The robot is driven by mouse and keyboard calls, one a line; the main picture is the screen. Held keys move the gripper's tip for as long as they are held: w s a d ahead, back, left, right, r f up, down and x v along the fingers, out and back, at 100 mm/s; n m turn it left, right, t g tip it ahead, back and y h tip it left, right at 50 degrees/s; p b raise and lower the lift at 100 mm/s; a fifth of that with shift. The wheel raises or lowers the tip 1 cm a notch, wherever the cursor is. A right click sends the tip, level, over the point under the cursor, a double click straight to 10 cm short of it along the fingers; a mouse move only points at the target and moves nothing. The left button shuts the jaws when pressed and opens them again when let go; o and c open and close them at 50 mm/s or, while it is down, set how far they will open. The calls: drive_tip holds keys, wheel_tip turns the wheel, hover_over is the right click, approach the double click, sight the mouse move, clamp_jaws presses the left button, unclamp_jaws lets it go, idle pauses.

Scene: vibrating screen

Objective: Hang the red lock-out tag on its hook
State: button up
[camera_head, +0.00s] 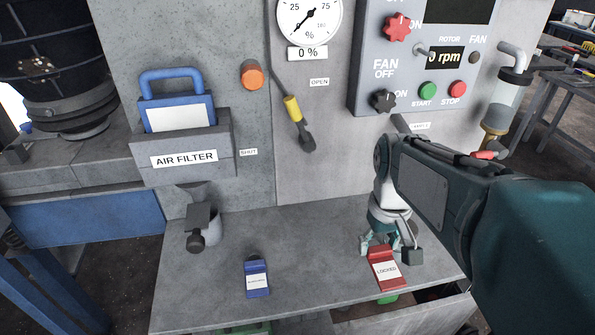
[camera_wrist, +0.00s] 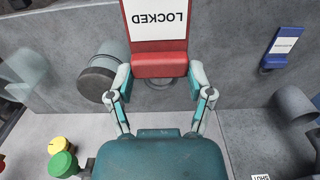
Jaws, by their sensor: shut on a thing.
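The red lock-out tag (camera_head: 386,276), with a white "LOCKED" label, is at the right front of the grey panel's ledge. In the wrist view the red tag (camera_wrist: 160,64) sits upside down between the two fingers. My gripper (camera_head: 380,242) points downward, with its fingers shut on the tag's red top part. The fingers (camera_wrist: 160,85) touch or nearly touch its sides in the wrist view. A hook for the tag cannot be made out clearly; a thin grey curved piece shows just below the tag in the wrist view, partly hidden.
A blue tag (camera_head: 257,280) is to the left, also in the wrist view (camera_wrist: 283,46). A dark grey block (camera_head: 412,257) is beside my gripper. A control panel (camera_head: 372,60), a yellow-banded lever (camera_head: 293,110) and an air filter box (camera_head: 183,155) stand behind. The middle ledge is bare.

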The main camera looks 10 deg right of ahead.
drive_tip(key=w+a+f, duration=0.4)
drive_tip(key=w, duration=0.2)
hover_over(323, 254)
drive_tip(key=f, duration=0.2)
drive_tip(key=s+f, duration=0.1)
drive_tip(key=shift+d+f, duration=0.35)
drive_tip(key=shift+f, duration=0.05)
drive_tip(key=f, duration=0.2)
drive_tip(key=w+f, duration=0.1)
drive_tip(key=shift+a, duration=0.3)
drive_tip(key=shift+f, duration=0.45)
drive_tip(key=shift+f, duration=0.2)
drive_tip(key=o, duration=0.9)
